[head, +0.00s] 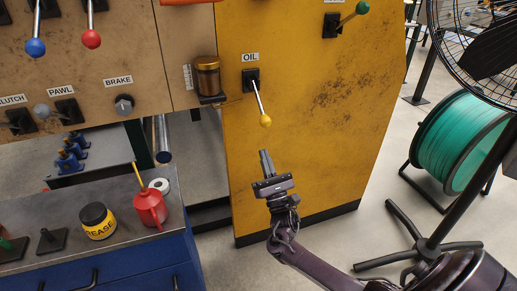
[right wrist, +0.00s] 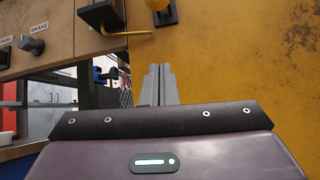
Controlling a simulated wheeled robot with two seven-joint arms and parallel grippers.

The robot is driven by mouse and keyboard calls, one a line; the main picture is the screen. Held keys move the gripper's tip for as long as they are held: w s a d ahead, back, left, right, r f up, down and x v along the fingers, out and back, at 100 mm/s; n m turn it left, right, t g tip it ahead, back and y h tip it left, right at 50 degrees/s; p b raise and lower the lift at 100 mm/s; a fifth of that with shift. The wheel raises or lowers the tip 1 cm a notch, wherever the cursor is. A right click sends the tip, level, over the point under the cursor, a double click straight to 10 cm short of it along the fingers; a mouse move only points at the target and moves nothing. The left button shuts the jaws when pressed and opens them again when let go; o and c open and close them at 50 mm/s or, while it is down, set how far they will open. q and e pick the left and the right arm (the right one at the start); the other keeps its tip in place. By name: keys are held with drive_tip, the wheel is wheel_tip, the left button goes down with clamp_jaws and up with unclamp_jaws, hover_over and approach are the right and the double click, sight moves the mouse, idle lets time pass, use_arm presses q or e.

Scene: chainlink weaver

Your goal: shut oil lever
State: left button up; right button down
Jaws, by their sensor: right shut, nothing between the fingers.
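The oil lever (head: 259,98) is a metal rod with a yellow knob (head: 265,120), set in a black bracket (head: 251,80) under the OIL label on the yellow panel. The rod hangs down and slightly right. In the right wrist view the yellow knob (right wrist: 156,4) shows at the top edge, partly cut off. My right gripper (head: 265,153) is shut and empty, pointing up just below the knob, apart from it in the head view. Its shut fingers (right wrist: 158,85) also show in the right wrist view. My left gripper is not in view.
An amber oil cup (head: 208,78) sits left of the lever. A green-knobbed lever (head: 345,18) is higher at right. A bench (head: 140,250) at lower left holds a red oil can (head: 151,208) and grease tub (head: 97,221). A fan and green reel (head: 460,142) stand at right.

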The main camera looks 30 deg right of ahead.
sight(260, 103)
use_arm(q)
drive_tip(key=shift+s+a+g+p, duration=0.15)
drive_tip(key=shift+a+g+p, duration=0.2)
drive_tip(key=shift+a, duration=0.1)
use_arm(e)
wheel_tip(260, 103, up, 8)
drive_tip(key=w, duration=0.3)
drive_tip(key=shift+d, duration=0.4)
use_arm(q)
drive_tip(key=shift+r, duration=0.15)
use_arm(e)
drive_tip(key=shift+r, duration=0.1)
